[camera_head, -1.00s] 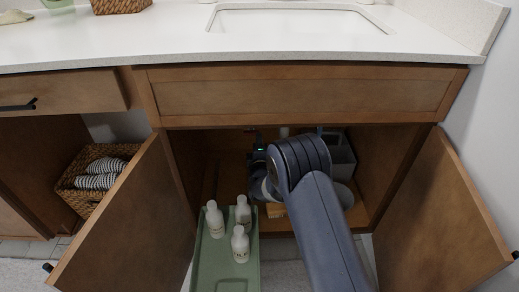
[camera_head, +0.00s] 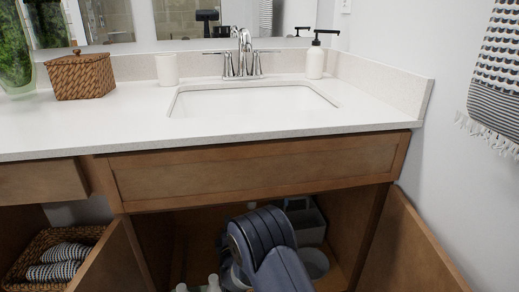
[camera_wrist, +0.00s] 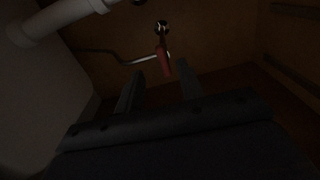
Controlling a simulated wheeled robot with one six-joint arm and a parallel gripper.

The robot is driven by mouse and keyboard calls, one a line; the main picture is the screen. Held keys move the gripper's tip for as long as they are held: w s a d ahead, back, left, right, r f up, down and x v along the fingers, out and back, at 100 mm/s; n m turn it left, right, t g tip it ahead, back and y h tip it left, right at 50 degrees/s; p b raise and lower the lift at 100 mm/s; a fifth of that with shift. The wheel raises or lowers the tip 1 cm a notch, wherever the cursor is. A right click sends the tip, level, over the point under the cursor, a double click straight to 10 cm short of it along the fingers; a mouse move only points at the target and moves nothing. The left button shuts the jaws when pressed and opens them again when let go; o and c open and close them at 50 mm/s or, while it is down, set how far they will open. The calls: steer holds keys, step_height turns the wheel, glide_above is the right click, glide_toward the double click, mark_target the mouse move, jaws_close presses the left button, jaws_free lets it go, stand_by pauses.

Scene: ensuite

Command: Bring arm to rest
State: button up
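My arm (camera_head: 270,250) reaches into the open cabinet under the sink, its dark blue-grey links filling the middle of the opening in the head view. My gripper's end is hidden behind the arm there. In the wrist view my gripper (camera_wrist: 160,72) shows two dark fingers standing apart, with nothing seen held between them. Past the fingertips are a metal pipe with a red handle (camera_wrist: 163,62) and a white drain pipe (camera_wrist: 62,18). The wrist view is very dark.
Cabinet doors stand open at left (camera_head: 108,262) and right (camera_head: 405,245). White bottles (camera_head: 213,284) stand at the bottom edge. A grey bin (camera_head: 308,222) is inside, right of my arm. The counter (camera_head: 130,128) with the sink (camera_head: 250,100) lies above.

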steer(key=shift+b+x, duration=1.7)
steer(key=shift+x, duration=3.6)
steer(key=shift+s, duration=0.1)
steer(key=p+v, duration=0.3)
steer(key=v, duration=0.7)
steer(key=b+x, duration=0.3)
steer(key=x, duration=0.7)
steer(key=shift+f, duration=0.1)
steer(key=shift+r+n, duration=0.35)
steer(key=shift+n, duration=0.35)
steer(key=n, duration=0.2)
steer(key=r+n, duration=0.1)
steer(key=n, duration=0.1)
steer(key=shift+a+n, duration=0.15)
steer(key=shift+n, duration=0.25)
